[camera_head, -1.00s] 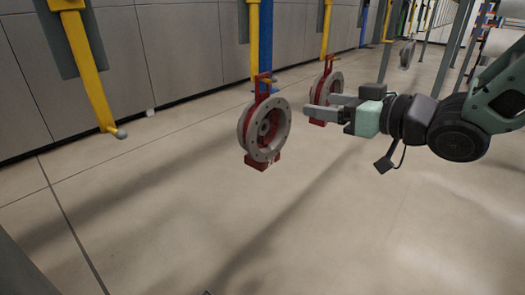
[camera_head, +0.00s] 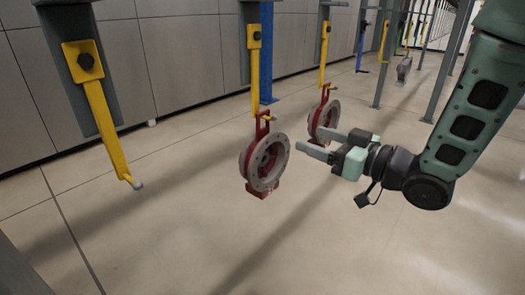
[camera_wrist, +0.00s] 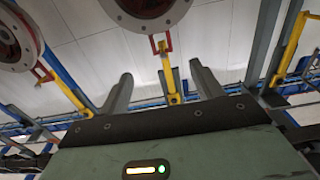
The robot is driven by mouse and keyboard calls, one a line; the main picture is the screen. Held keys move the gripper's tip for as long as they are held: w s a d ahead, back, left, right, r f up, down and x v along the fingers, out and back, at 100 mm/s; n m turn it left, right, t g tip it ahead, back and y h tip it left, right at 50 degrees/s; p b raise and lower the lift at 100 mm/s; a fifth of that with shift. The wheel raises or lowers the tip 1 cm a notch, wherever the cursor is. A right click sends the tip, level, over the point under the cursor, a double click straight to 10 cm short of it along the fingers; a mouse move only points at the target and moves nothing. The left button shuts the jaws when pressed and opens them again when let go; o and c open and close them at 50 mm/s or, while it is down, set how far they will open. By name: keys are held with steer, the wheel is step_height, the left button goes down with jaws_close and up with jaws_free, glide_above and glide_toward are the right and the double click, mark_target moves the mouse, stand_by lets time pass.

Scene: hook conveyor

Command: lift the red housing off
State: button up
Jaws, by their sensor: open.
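A red housing with a grey flange ring (camera_head: 266,165) hangs by its red bracket from a yellow hook (camera_head: 254,70) in the head view. A second, similar red housing (camera_head: 322,118) hangs on another yellow hook behind and to the right. My gripper (camera_head: 314,143) is to the right of the nearer housing, its fingers pointing left, apart and empty. In the wrist view, my gripper (camera_wrist: 160,85) shows two spread fingers with nothing between them. One housing (camera_wrist: 145,12) is at the top centre there, and another (camera_wrist: 15,40) at the top left.
An empty yellow hook (camera_head: 105,125) hangs at the left. Grey panels (camera_head: 180,60) line the back. Several posts and hooks stand at the right rear. The floor (camera_head: 200,220) in front of the housings is clear.

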steer(key=p, duration=0.4)
glide_above(261, 153)
steer(key=w, duration=0.5)
steer(key=shift+w+d+f, duration=0.1)
steer(key=shift+d+f, duration=0.05)
steer(key=shift+d, duration=0.2)
jaws_close()
